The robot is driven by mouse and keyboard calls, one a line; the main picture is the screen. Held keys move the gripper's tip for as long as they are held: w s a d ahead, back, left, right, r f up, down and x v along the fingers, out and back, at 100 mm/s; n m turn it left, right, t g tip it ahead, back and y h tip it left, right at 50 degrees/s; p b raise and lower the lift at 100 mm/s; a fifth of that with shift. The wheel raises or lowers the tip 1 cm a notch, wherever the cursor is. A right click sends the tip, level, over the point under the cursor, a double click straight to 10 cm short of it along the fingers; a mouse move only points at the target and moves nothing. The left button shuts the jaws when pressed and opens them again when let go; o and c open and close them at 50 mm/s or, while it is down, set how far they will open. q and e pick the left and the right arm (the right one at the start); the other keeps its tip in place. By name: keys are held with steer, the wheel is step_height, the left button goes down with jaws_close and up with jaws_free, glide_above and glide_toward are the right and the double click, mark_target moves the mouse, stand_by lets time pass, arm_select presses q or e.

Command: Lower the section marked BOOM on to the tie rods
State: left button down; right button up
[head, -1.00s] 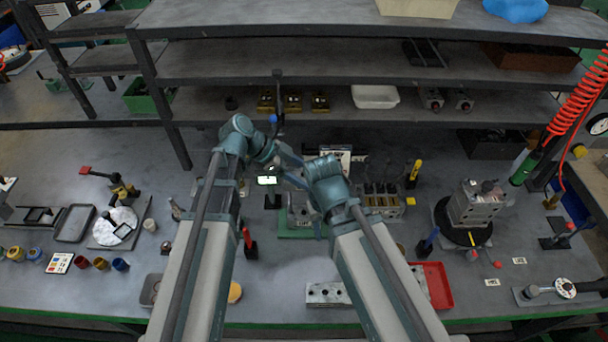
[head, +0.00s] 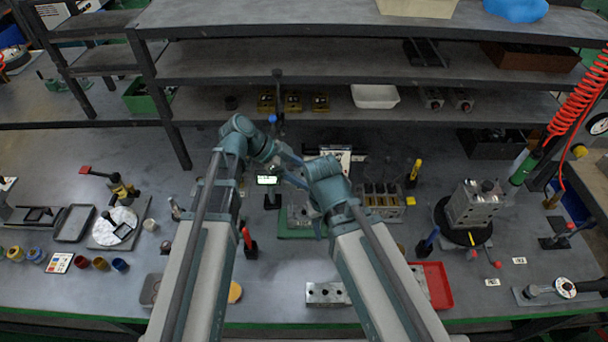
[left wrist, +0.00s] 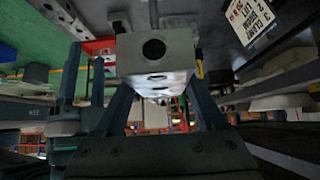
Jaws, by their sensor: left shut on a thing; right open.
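A grey metal valve section (left wrist: 155,55) with a large dark round hole is held between the fingers of my left gripper (left wrist: 155,92) in the left wrist view. No BOOM marking is legible on it. In the head view, my left gripper is mostly hidden behind the arms. A green fixture (head: 292,235) with grey metal parts on it stands below the wrists, partly covered by my right arm. I cannot make out the tie rods. My right gripper (head: 308,208) is open near the fixture, its fingers hard to separate from the parts behind.
A rack of blocks (head: 381,196) stands right of the fixture. A block stack stands on a round black base (head: 440,220) at right.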

arm_select(q)
steer(key=shift+f+b, duration=5.75)
steer(key=shift+f, duration=0.05)
arm_select(e)
steer(key=shift+f, duration=5.8)
arm_select(q)
jaws_free()
steer(key=shift+r, duration=0.1)
steer(key=shift+w+a+r, duration=0.1)
arm_select(e)
steer(key=shift+r, duration=0.2)
arm_select(q)
steer(key=p+v, duration=1)
steer(key=v, duration=0.3)
steer(key=shift+a+r, duration=0.15)
steer(key=shift+a, duration=0.1)
arm_select(e)
step_height(320, 180, up, 10)
steer(key=shift+f, duration=0.25)
arm_select(q)
steer(key=shift+s, duration=0.3)
